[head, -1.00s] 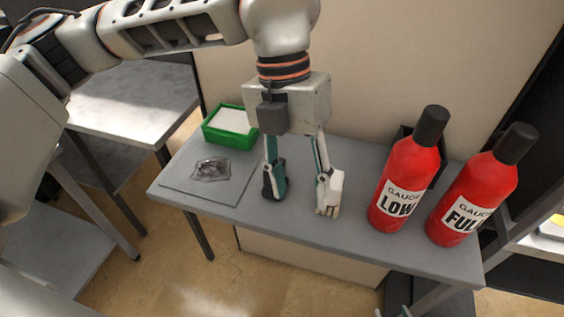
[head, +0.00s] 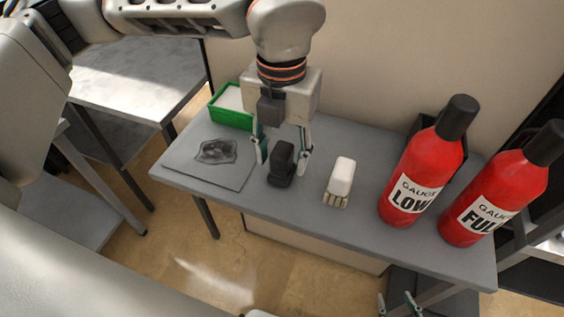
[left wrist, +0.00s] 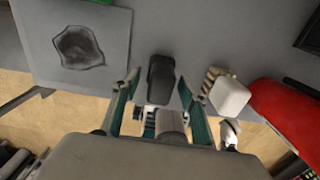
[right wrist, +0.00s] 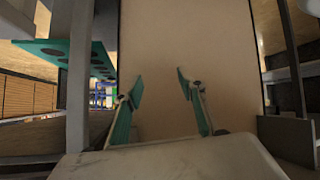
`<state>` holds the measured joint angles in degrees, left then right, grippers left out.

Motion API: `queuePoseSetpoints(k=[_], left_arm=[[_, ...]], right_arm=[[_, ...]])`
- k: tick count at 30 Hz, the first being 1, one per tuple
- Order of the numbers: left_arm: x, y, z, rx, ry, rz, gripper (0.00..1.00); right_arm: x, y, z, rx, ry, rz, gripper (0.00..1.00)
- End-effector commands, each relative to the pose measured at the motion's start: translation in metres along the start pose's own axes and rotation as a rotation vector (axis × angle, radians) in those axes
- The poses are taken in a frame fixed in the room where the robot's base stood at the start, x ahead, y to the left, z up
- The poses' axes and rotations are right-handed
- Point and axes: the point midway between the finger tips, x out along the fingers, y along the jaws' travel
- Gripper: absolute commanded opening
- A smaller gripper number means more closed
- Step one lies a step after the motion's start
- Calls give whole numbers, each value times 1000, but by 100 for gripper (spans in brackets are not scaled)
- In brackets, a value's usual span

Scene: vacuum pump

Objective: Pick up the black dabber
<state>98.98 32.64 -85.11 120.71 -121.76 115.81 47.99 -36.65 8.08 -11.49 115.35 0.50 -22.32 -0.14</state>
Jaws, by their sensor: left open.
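In the left wrist view my left gripper (left wrist: 158,84) shows gaps between the dabber and both fingers. My right gripper (right wrist: 158,85) is open and empty in the right wrist view, away from the dabber. Its fingertips show at the bottom of the head view (head: 399,301).
Two red bottles, LOW (head: 420,170) and FULL (head: 500,190), stand further right. A flat grey plate with a dark smear (head: 215,151) and a green tray (head: 233,118) are to the left.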

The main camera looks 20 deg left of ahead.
Motion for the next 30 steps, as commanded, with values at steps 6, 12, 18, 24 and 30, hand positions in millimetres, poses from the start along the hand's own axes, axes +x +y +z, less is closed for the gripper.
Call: queuePoseSetpoints(k=[6,12,18,24,30], left_arm=[[4,0,0,0,-1,-1,43],[4,0,0,0,-1,-1,9],[4,0,0,1,-1,-1,1],[2,0,0,0,-1,-1,1],[-13,0,1,0,-4,-1,1]], right_arm=[[4,3,-8,-4,14,5,40],[5,5,-11,-4,20,6,40],[4,4,-10,-3,17,6,40],[2,2,-5,-2,9,3,40],[-1,1,-3,0,3,2,40]])
